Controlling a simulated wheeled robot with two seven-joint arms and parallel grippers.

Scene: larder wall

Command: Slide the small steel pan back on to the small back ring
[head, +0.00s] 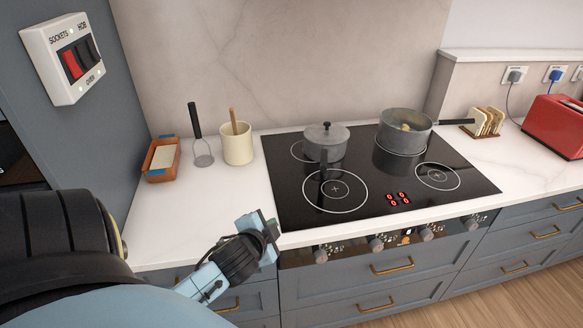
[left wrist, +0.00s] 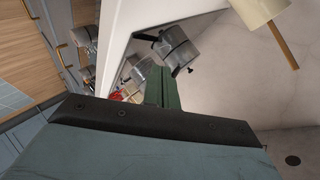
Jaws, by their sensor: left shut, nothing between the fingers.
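The small steel pan (head: 326,146), lidded with a black knob, stands at the back left of the black hob (head: 290,205). It sits to the right of the small back ring (head: 297,151), covering part of it, and its dark handle points to the front. The pan also shows in the left wrist view (left wrist: 178,46). My left gripper (head: 271,228) is shut and empty by the worktop's front edge, left of the hob and apart from the pan. Its fingers (left wrist: 160,87) show in the left wrist view. My right gripper is out of view.
A larger open pan (head: 404,132) stands at the back right, its handle pointing right. The large front left ring (head: 335,190) and front right ring (head: 437,176) are bare.

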